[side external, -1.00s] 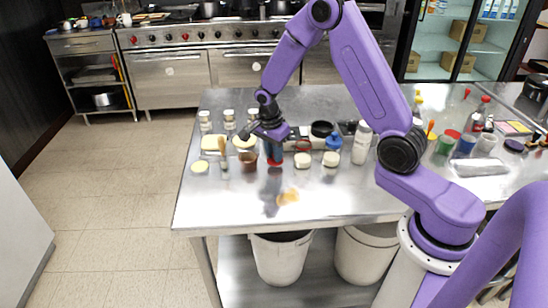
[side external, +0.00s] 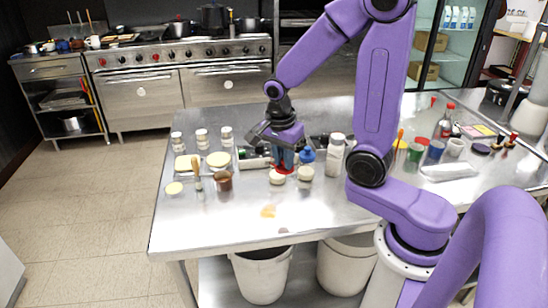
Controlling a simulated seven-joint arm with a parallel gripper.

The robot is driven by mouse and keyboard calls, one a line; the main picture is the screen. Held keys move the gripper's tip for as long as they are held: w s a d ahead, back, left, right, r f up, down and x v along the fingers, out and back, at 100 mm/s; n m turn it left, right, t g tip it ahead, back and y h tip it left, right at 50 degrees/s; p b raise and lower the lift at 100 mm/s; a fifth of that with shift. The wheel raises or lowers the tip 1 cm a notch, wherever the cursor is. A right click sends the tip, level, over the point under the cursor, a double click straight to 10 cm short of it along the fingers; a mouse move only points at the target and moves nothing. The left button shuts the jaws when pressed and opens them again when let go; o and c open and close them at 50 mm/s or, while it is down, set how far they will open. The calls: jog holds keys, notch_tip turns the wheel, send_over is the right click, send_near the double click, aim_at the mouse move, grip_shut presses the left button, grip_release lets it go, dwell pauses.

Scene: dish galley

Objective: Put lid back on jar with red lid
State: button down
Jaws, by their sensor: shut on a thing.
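My gripper (side external: 285,160) points down over the middle of the steel table, behind two pale round-topped items. It is shut on the red lid (side external: 284,170), which shows as a small red patch at its fingertips. The jar is mostly hidden by the fingers and the pale items in front. The lid appears to be at or just above the jar's place, but I cannot tell whether it is seated or touching.
Pale items (side external: 277,178) and (side external: 305,173) stand close in front. A brown cup (side external: 223,181) is to the left. A white-capped bottle (side external: 335,155) and a blue item (side external: 307,155) are to the right. The table's front (side external: 240,220) is mostly clear.

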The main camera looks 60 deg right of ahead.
jog(key=shift+s+r, duration=0.1)
jog(key=shift+s, duration=0.15)
jog(key=shift+w+d+r, duration=0.1)
jog(key=w+d+r, duration=0.2)
jog(key=w+d, duration=0.5)
jog(key=shift+w+d+f, duration=0.1)
jog(key=shift+f, duration=1.4)
jog(key=shift+w+d+f, duration=0.1)
jog(key=shift+f, duration=1.35)
jog(key=shift+f, duration=0.2)
jog(key=shift+c, duration=2.3)
grip_release()
jog(key=shift+r, duration=0.1)
